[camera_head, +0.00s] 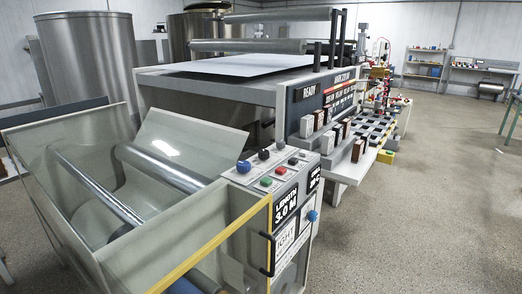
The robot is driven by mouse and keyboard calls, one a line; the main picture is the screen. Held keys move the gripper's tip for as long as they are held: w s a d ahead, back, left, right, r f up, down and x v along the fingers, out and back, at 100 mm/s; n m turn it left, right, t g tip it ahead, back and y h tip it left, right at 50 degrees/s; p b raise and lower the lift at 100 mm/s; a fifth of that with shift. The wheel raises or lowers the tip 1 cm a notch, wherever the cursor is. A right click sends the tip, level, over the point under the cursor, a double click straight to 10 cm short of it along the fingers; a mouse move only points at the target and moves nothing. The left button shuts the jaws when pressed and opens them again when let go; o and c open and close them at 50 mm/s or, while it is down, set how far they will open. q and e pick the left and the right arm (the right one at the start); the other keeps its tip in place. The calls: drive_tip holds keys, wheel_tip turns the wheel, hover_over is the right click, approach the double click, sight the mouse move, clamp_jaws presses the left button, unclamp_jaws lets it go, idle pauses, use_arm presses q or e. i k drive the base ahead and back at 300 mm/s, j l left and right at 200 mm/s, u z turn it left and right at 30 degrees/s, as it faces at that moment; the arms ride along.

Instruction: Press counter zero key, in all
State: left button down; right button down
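The paper coating machine (215,90) runs from the front left towards the back right. At its near end a control panel (258,178) carries a blue button (243,166), a red button (280,170), a green button (266,181) and dark knobs (264,154). Below them, a display (286,205) on the side face reads "LENGTH 3.0 M". A round blue knob (312,215) sits beside it. I cannot read which control is the counter zero key. Neither of my grippers is in view.
A clear-walled trough with rollers (165,167) and a yellow edge strip (215,245) fills the front left. A dark handle (268,254) sticks out by the panel. Metal tanks (95,62) stand behind. The floor (430,225) at right is clear.

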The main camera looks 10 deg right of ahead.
sight(302, 152)
drive_tip(key=i+l+u, duration=0.15)
drive_tip(key=l+u, duration=0.25)
drive_tip(key=i+l+u, duration=0.15)
drive_tip(key=u, duration=0.2)
drive_tip(key=i+l+u, duration=0.2)
drive_tip(key=l, duration=0.25)
drive_tip(key=k+l+u, duration=0.15)
drive_tip(key=l, duration=0.3)
drive_tip(key=i+l+u, duration=0.15)
drive_tip(key=l, duration=0.75)
drive_tip(key=l+u, duration=0.15)
drive_tip(key=l, duration=2.8)
drive_tip(key=i+u, duration=0.05)
